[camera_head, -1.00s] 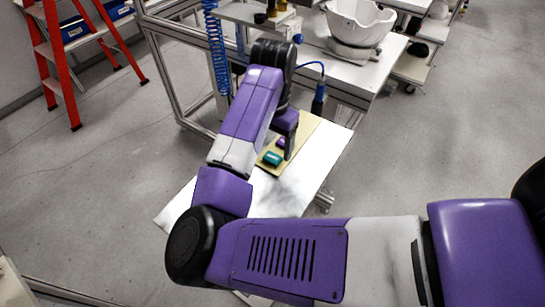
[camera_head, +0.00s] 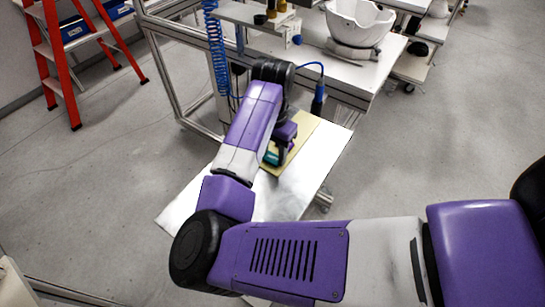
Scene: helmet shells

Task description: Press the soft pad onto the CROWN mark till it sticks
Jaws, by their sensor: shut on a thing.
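A small teal pad (camera_head: 270,158) is at the yellow-tan board on the low white table, partly covered by my gripper. My gripper (camera_head: 279,158) is low over the board, shut on the teal pad. Its fingertips are small and partly hidden by my arm. A white helmet shell (camera_head: 357,22) sits open side up on a grey holder on the bench at the back. I can make out no CROWN mark on it.
The yellow-tan board (camera_head: 302,132) lies on the low white table (camera_head: 312,178), whose near right part is bare. A metal frame, a hanging blue coiled hose (camera_head: 219,65) and a blue-black tool (camera_head: 318,98) stand close behind. A red ladder (camera_head: 62,60) is far left.

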